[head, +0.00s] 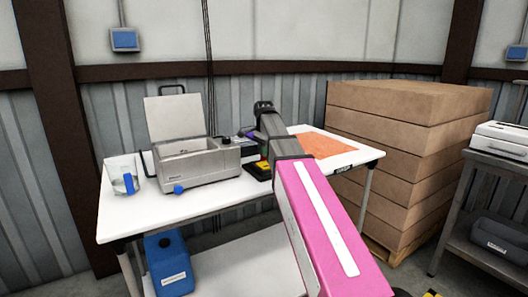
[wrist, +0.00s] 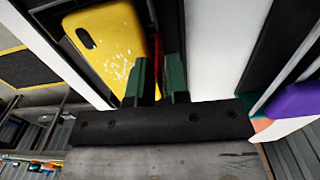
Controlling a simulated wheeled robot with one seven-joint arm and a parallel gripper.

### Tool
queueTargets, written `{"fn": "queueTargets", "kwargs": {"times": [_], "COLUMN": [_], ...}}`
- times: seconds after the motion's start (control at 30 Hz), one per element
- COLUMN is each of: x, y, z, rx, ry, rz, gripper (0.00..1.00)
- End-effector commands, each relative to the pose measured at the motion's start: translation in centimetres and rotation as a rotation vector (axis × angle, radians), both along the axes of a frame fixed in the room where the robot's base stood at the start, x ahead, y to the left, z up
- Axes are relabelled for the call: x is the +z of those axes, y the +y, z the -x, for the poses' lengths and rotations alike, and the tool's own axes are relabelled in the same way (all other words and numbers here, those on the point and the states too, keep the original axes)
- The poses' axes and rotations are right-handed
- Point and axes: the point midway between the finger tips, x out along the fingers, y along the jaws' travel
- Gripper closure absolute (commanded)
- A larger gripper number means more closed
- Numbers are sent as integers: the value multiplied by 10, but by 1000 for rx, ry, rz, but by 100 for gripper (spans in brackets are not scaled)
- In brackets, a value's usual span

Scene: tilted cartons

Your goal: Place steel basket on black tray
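A grey appliance (head: 197,170) with its lid (head: 174,117) raised stands on the white table, left of my arm. I cannot clearly make out a steel basket; a black handle loop (head: 148,163) shows at the appliance's left side. I cannot identify the black tray with certainty. In the wrist view, my gripper (wrist: 158,80) has its dark green fingers apart with a narrow gap between them, and no held object is clear. A yellow, black-edged object (wrist: 105,45) lies beyond and left of the fingers. In the head view, my arm hides the gripper's fingertips.
A clear jug (head: 122,175) with a blue part stands at the table's left end. An orange sheet (head: 322,146) lies at the right. A blue canister (head: 168,263) sits below. Stacked cartons (head: 400,150) stand right of the table. A purple object (wrist: 297,100) shows in the wrist view.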

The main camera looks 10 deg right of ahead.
Motion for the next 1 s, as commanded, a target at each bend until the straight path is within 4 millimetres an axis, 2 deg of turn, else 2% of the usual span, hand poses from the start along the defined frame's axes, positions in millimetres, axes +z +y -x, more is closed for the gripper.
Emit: {"fn": "queueTargets", "kwargs": {"times": [0.33, 0.47, 1.0], "x": [1, 10, 102], "y": [0, 0, 0], "z": [0, -1, -1], "rx": [0, 0, 0], "ry": [0, -1, -1], "rz": [0, 0, 0], "gripper": [71, 71, 71]}}
